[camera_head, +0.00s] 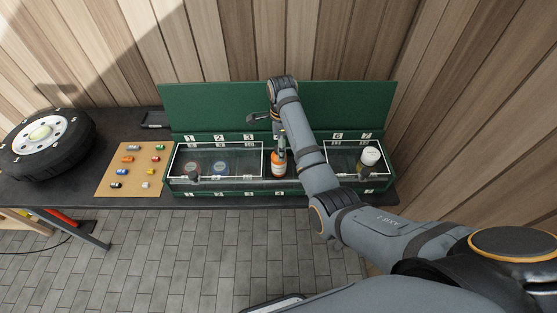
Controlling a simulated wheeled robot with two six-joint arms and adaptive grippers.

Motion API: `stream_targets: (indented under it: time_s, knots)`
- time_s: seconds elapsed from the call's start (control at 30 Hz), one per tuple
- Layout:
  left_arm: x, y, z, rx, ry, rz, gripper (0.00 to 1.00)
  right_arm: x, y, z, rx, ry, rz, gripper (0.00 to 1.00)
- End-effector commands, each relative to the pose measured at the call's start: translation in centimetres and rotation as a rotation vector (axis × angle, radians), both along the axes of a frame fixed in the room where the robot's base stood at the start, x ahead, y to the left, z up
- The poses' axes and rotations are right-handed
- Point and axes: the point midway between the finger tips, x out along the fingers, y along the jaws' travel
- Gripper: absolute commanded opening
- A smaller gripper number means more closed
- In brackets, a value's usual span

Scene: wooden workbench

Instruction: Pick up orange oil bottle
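An orange bottle (278,170) with a pale band stands upright in the middle of a long green case (182,185), at the gap between the clear covers. My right arm reaches in from the right over the case. My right gripper (272,128) is just above the bottle, partly hidden by its own wrist. One dark finger part sticks out to the left, and another part points down close to the bottle's top. Whether it touches the bottle, and how far the fingers are apart, is too small to tell. My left gripper is not in view.
Clear covers (235,160) lie over numbered compartments with jars, including a white-topped one (370,156) at right. The green lid (215,105) stands open behind. A tan board (140,182) with several small coloured items and a wheel (70,155) are on the dark bench at left.

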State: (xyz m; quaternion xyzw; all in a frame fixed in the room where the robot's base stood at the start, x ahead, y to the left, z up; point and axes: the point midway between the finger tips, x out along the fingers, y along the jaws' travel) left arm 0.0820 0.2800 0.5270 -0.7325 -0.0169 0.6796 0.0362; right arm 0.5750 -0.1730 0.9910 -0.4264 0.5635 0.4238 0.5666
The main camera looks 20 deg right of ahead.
Motion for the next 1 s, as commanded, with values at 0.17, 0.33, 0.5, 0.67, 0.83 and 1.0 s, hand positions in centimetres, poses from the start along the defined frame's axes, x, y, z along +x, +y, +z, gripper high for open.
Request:
stream_targets:
  time_s: [0.17, 0.33, 0.5, 0.67, 0.83, 1.0]
  knots:
    - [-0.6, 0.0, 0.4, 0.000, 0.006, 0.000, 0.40, 0.0, 0.0, -2.0, 0.000, -0.001, 0.000, 0.78]
    - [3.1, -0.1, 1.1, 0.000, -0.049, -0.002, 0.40, 0.1, 0.1, -2.5, 0.000, 0.000, 0.000, 0.78]
    - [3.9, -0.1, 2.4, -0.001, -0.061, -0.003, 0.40, 0.4, 0.6, -5.3, 0.000, 0.003, 0.001, 0.78]
    - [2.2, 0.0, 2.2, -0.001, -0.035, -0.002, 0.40, 0.4, 0.5, -7.2, 0.000, -0.001, 0.001, 0.78]
    - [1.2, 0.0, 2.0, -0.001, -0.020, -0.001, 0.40, 0.4, 0.5, -7.4, 0.000, -0.003, 0.001, 0.78]
    - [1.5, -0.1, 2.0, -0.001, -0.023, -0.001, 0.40, 0.4, 0.5, -7.3, 0.000, -0.002, 0.001, 0.62]
